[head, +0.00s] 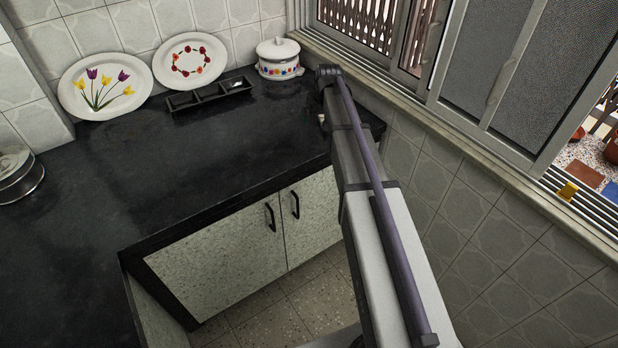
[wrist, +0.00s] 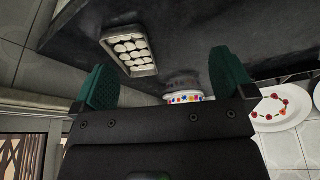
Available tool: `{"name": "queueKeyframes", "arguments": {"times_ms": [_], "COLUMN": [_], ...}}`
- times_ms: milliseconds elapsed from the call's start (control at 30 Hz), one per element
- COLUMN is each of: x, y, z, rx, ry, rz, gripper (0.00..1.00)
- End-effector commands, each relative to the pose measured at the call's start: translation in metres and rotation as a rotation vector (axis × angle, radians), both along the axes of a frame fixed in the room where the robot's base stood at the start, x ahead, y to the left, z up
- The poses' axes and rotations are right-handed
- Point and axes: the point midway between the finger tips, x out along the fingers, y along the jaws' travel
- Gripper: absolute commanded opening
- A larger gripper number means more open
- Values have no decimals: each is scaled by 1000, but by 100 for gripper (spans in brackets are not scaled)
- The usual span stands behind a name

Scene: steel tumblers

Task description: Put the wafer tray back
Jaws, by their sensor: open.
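The wafer tray (wrist: 103,41), as I take it, is a shallow metal tray with several round pale pieces in rows. In the wrist view it lies on the dark counter, beyond my gripper (wrist: 163,82) and apart from it. The gripper's two green fingers are spread wide with nothing between them. The tray shows ahead of the gap, nearer the left finger. In the head view my arm covers the gripper and most of that end of the counter, and I cannot make out the tray there.
A black sectioned dish (head: 210,97) lies before two flowered plates (head: 104,86) (head: 189,61). A lidded white pot (head: 278,58) stands in the back corner; it also shows in the wrist view (wrist: 185,97). A window sill (head: 440,123) runs along the right. The middle counter (head: 190,160) is clear.

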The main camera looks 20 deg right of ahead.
Motion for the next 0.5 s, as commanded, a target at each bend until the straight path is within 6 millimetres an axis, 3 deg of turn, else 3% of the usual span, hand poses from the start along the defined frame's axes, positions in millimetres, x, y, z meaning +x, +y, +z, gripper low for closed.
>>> {"name": "queueKeyframes", "arguments": {"times_ms": [33, 100, 200, 233, 333, 400, 500], "x": [-59, -131, -224, -247, -298, -312, -312], "y": [41, 88, 136, 145, 164, 169, 170], "z": [-2, -5, -7, -8, -8, -8, -8], "rx": [7, 15, 16, 15, 7, 5, 4], "ry": [42, 117, 218, 242, 302, 320, 326], "rz": [25, 53, 86, 94, 110, 113, 112], "gripper": [100, 100, 100, 100, 100, 100, 100]}}
